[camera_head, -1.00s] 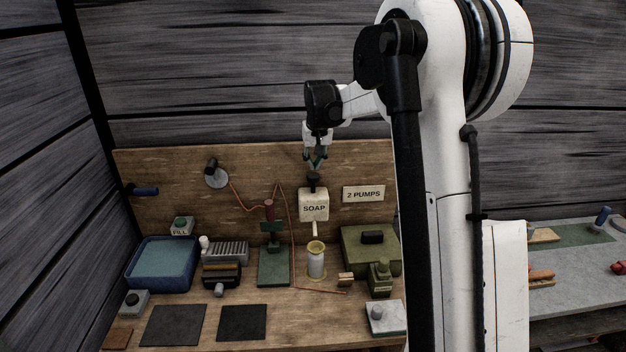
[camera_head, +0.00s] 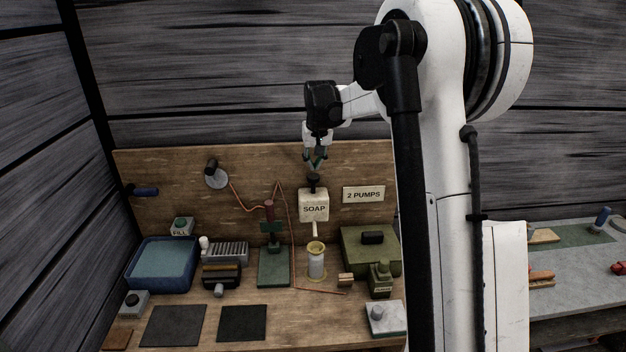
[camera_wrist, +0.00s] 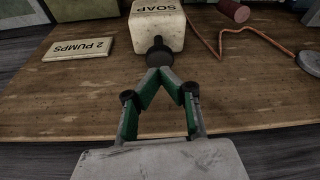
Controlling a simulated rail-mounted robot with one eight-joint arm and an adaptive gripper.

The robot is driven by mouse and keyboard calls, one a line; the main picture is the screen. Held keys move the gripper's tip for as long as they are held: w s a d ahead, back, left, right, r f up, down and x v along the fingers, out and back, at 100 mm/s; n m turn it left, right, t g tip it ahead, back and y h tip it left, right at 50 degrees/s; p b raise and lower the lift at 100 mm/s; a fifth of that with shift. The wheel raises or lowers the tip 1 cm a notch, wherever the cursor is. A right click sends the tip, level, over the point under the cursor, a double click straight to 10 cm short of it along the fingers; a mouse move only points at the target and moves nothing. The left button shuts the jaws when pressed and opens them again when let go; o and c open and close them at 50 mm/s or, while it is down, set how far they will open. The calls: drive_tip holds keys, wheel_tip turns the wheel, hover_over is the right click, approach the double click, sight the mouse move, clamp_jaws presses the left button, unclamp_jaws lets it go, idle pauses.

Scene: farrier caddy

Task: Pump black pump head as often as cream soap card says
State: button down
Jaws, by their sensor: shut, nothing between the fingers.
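The black pump head (camera_head: 313,178) stands on top of the cream soap dispenser (camera_head: 313,205), which is mounted on the wooden backboard. The cream card (camera_head: 364,194) to its right reads "2 PUMPS". My gripper (camera_head: 315,168) points down right above the pump head, its fingertips together and empty. In the wrist view, the closed fingertips of my gripper (camera_wrist: 158,73) are at or just short of the black pump head (camera_wrist: 158,48); I cannot tell whether they touch. The soap dispenser (camera_wrist: 157,22) and the card (camera_wrist: 80,49) also show there. A cup (camera_head: 316,262) stands under the spout.
A lamp (camera_head: 215,176) and an orange cable hang on the backboard to the left. A blue basin (camera_head: 162,262), a green stand (camera_head: 273,270) and a green box (camera_head: 362,242) stand on the bench below. The space around the pump head is clear.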

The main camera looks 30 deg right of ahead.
sight(314, 178)
drive_tip(key=shift+f+b, duration=2)
drive_tip(key=shift+f, duration=0.9)
drive_tip(key=shift+r, duration=0.1)
drive_tip(key=shift+r+p, duration=0.9)
drive_tip(key=shift+r, duration=1)
drive_tip(key=shift+f, duration=0.15)
drive_tip(key=shift+f+b, duration=1.45)
drive_tip(key=shift+f, duration=0.5)
drive_tip(key=shift+r, duration=0.2)
drive_tip(key=shift+r+p, duration=0.95)
drive_tip(key=shift+r, duration=0.9)
